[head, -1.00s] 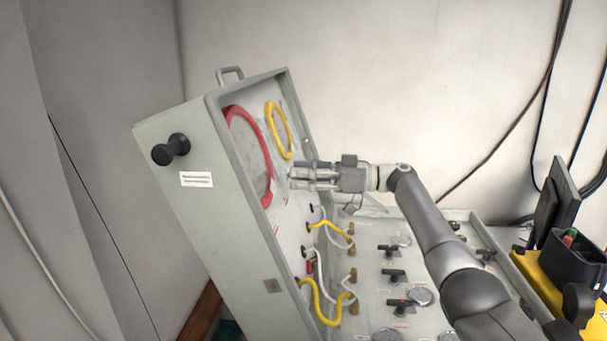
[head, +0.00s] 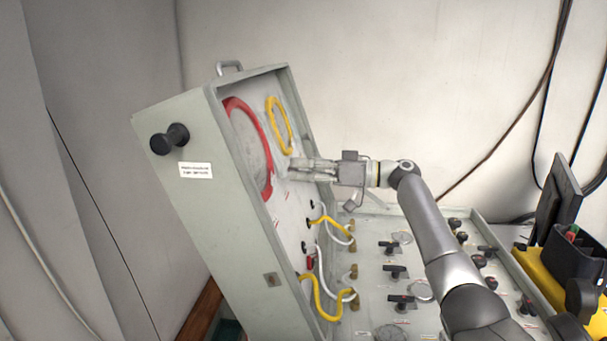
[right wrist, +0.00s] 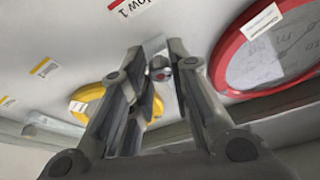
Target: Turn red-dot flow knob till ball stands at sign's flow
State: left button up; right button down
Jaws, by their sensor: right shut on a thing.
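My right gripper (head: 292,171) reaches from the right to the inner face of the upright lid panel (head: 291,207). In the right wrist view its fingers are closed around a small grey knob with a red dot (right wrist: 160,74). The knob is hidden by the fingers in the head view. My left gripper is not in view.
A red ring (head: 268,178) and a yellow ring (head: 271,111) are on the panel beside my fingers. White and yellow hoses (head: 318,300) loop below. The lower panel (head: 372,300) carries several black valve handles. A yellow case (head: 548,262) stands at the right.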

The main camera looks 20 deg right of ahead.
jog(key=shift+s+m+t+h, duration=0.1)
jog(key=shift+m+t+h, duration=0.25)
jog(key=shift+m, duration=0.85)
jog(key=shift+s+a+r+m+t+h+p, duration=0.15)
jog(key=shift+m+h+p, duration=0.35)
jog(key=shift+m, duration=0.75)
jog(key=shift+w+d+m+t+h+p, duration=0.1)
jog(key=shift+m+t+h+p, duration=0.2)
jog(key=shift+m+p, duration=0.75)
jog(key=shift+s+a+r+m+t+h+p, duration=0.1)
jog(key=shift+m+t+h+p, duration=0.2)
jog(key=shift+m, duration=1.2)
jog(key=shift+f, duration=0.1)
jog(key=c, duration=1.3)
grip_release()
